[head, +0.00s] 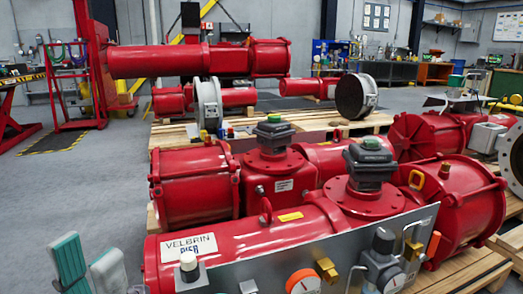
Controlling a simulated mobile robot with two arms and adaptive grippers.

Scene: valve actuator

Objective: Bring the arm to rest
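My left gripper (88,250) shows at the bottom left corner, with two upright finger parts, one teal and one pale grey-green. A gap lies between them and nothing is held there. It is to the left of the near red valve actuator (240,232) with the "VELBRIN" label, apart from it in the picture. The lower part of the gripper is cut off by the frame edge. My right gripper is out of view.
A grey panel (240,272) with gauges and brass fittings fronts the near actuator. More red actuators (196,185) lie behind on wooden pallets (470,275). A red lift frame (92,75) stands at left. Grey floor (60,185) at left is open.

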